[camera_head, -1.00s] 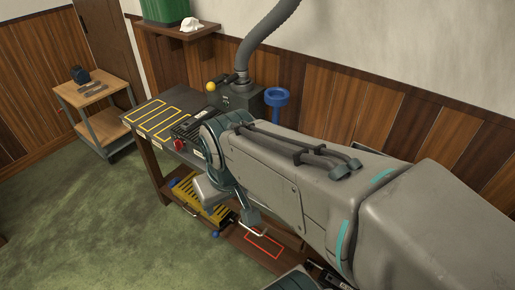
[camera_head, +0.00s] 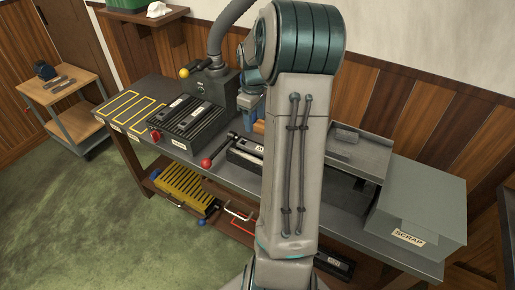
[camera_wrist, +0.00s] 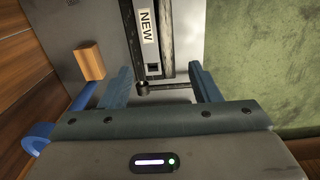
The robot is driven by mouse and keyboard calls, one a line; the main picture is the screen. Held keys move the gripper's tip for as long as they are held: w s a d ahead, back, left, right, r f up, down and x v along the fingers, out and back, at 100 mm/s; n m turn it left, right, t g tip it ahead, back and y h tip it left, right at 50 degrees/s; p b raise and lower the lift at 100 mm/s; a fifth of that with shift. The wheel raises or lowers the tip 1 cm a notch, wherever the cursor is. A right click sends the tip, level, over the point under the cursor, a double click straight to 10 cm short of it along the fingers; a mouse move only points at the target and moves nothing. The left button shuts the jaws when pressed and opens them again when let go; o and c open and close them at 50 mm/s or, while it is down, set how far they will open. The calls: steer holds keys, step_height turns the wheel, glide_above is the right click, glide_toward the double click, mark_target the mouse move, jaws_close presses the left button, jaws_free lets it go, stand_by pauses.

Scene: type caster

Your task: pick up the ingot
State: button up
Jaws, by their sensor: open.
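I cannot single out the ingot for certain. In the wrist view a dark-railed holder (camera_wrist: 167,30) with a white "NEW" label runs away from my gripper (camera_wrist: 166,84). A grey strip lies between its rails, with a small dark square near its close end. My two blue-grey fingers are apart, one either side of the holder's near end. A dark rod with a round end (camera_wrist: 145,88) crosses between them, and I see nothing gripped. In the head view my arm hides the gripper and part of the labelled black unit (camera_head: 246,152) on the bench.
On the bench stand a black ribbed unit (camera_head: 188,118), a red-knobbed lever (camera_head: 206,162) and a grey SCRAP box (camera_head: 420,205). A cart (camera_head: 62,88) with grey bars stands left.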

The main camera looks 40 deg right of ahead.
steer(key=f, duration=0.3)
steer(key=d+f, duration=0.1)
steer(key=f, duration=0.2)
steer(key=d+f+p, duration=0.1)
steer(key=f, duration=0.2)
steer(key=shift+d+f, duration=0.25)
steer(key=shift+f, duration=0.05)
steer(key=shift+w+d+f+p, duration=0.1)
steer(key=shift+f+p, duration=0.3)
steer(key=shift+f, duration=1.05)
steer(key=shift+w+d+f+p, duration=0.1)
steer(key=shift+f+p, duration=0.3)
steer(key=shift+f, duration=1.05)
jaws_close()
steer(key=shift+r, duration=0.15)
